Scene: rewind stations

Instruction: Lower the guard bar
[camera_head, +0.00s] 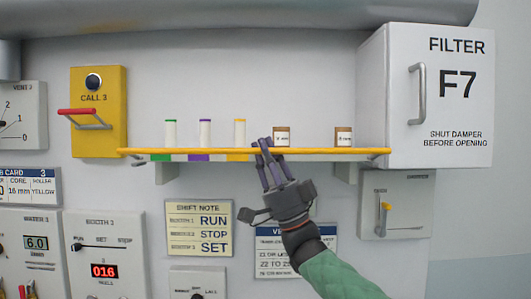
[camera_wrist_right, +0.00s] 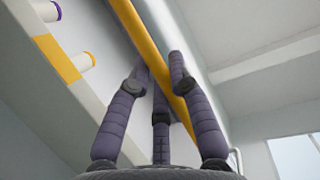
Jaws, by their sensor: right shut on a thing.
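The guard bar (camera_head: 200,151) is a long yellow bar running level across the front of a white shelf (camera_head: 165,173). My right gripper (camera_head: 264,145) reaches up from below and is shut on the bar, right of its middle. In the right wrist view the bar (camera_wrist_right: 165,50) passes diagonally between the fingers of my right gripper (camera_wrist_right: 163,75). The fingers hide a short stretch of the bar. My left gripper is in neither view.
A white filter box (camera_head: 455,110) juts out at right. A yellow call box (camera_head: 98,135) with a red-gripped lever is at left.

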